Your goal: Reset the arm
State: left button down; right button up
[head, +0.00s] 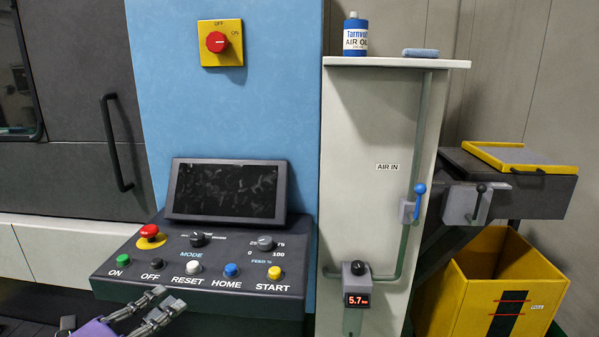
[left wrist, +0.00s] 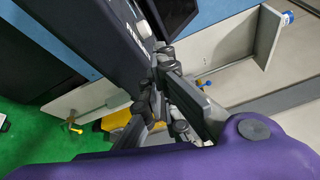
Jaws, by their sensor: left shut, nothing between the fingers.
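My left gripper (head: 166,298) is shut and empty at the lower left of the head view, in front of the control panel's front edge. In the left wrist view its dark fingers (left wrist: 161,60) come together near the panel. My purple arm link shows behind it. The white RESET button (head: 194,266) sits on the sloped panel (head: 130,272), above and to the right of the fingertips in the picture. The gripper looks apart from it. My right gripper is not in view.
The panel also carries a red emergency button (head: 149,231), green, black, blue and yellow buttons, and two knobs. A dark screen (head: 226,190) stands behind them. To the right are a pale cabinet (head: 362,120) and a yellow bin (head: 485,300).

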pick_arm(q)
jog(key=s+a+f+n+g+y, duration=0.15)
jog(key=s+f+n+y, duration=0.35)
jog(key=f+n, duration=0.55)
jog(key=s+a+f+n+g+y, duration=0.1)
jog(key=s+a+f+n+y, duration=0.15)
jog(key=s+f+n, duration=0.75)
jog(key=s+d+f+n+g, duration=0.2)
jog(key=s+d+f, duration=0.3)
jog(key=s+f, duration=0.2)
jog(key=s+d+f+n+g+p, duration=0.1)
jog(key=s+d+f+n+g, duration=0.2)
jog(key=s+d+f, duration=0.2)
jog(key=s+f, duration=0.3)
jog(key=f, duration=0.1)
jog(key=shift+s+d+f, duration=0.15)
jog(key=shift+s+f, duration=0.05)
jog(key=shift+f, duration=0.2)
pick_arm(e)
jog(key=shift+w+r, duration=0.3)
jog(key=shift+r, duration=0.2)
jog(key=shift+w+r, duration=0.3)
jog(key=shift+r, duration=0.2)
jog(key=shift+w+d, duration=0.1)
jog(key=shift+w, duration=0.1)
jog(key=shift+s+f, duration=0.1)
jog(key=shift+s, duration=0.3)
